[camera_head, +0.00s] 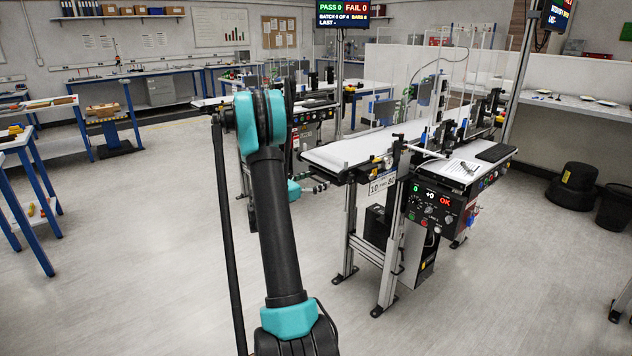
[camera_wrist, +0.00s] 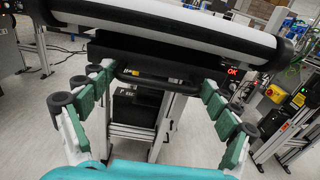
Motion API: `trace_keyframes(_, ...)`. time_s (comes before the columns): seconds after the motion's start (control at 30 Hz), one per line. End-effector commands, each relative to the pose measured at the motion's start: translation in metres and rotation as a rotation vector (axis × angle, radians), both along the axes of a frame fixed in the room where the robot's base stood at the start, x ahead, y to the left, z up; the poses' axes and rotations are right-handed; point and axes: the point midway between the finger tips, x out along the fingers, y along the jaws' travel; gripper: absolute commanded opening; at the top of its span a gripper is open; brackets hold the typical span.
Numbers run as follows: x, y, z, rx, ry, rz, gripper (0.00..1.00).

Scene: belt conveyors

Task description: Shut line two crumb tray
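A dark tray front with a black bar handle (camera_wrist: 150,80) sits under the end of a conveyor in the wrist view. It carries a small yellow label. I take it to be the crumb tray; how far it stands out is hard to tell. My gripper (camera_wrist: 158,88) is open, its green-padded fingers spread to the left and right of the handle, with nothing held. In the head view my gripper (camera_head: 316,188) is small, low beside the left end of the near conveyor (camera_head: 345,152). The tray is not clear there.
The white belt (camera_wrist: 170,25) and its end roller lie above the handle. A black box (camera_wrist: 135,112) and frame legs stand below and behind it. A control panel (camera_head: 436,206) reads OK on the conveyor's right side. Open floor (camera_head: 180,250) lies to the left.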

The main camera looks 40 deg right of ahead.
Motion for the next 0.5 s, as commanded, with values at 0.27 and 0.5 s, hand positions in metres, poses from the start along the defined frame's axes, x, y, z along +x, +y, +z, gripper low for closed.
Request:
trace_keyframes(0.27,-0.0005,0.0001,0.0000,0.000,0.000,-0.001,0.48)
trace_keyframes(0.5,-0.0008,-0.0033,0.0000,0.000,0.000,-0.003,0.33)
